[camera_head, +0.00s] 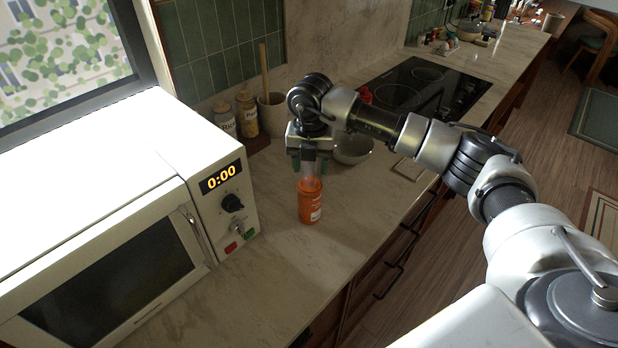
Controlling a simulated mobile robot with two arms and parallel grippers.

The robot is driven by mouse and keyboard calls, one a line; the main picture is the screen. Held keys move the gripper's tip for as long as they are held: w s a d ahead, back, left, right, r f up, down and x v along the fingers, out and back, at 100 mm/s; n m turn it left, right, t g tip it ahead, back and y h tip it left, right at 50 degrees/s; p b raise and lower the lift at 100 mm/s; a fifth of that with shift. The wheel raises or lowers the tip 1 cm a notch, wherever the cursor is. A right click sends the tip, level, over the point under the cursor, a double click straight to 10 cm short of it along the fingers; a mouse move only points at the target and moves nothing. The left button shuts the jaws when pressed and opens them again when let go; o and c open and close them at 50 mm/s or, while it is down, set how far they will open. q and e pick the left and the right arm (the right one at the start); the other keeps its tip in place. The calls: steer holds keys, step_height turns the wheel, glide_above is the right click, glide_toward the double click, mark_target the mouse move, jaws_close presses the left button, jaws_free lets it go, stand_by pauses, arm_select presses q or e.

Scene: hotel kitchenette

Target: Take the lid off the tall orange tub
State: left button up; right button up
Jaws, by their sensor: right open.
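The tall orange tub (309,207) stands upright on the marble counter, to the right of the microwave. It has a pale label on its right side. Its top end (310,184) is orange too, and partly covered by my gripper, so I cannot make out the lid's edge clearly. My right gripper (309,174) points down from above, right over the tub's top. Its jaws are open. I cannot tell whether the fingers touch the tub. My left gripper is not in view.
A white microwave (200,150) stands close on the left. Two labelled jars (246,113) and a utensil crock (272,112) are behind. A grey bowl (353,150) is right behind the gripper, before a black cooktop (425,85). The counter (285,270) in front is clear.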

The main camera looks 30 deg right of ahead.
mark_target(309, 177)
step_height(309, 177, down, 3)
steer(key=shift+s+a+f+p, duration=0.1)
steer(key=shift+a+p, duration=0.05)
steer(key=shift+p, duration=0.45)
steer(key=shift+f, duration=0.1)
steer(key=c, duration=0.9)
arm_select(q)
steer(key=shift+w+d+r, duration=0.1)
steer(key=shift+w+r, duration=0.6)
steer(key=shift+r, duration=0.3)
arm_select(e)
jaws_close()
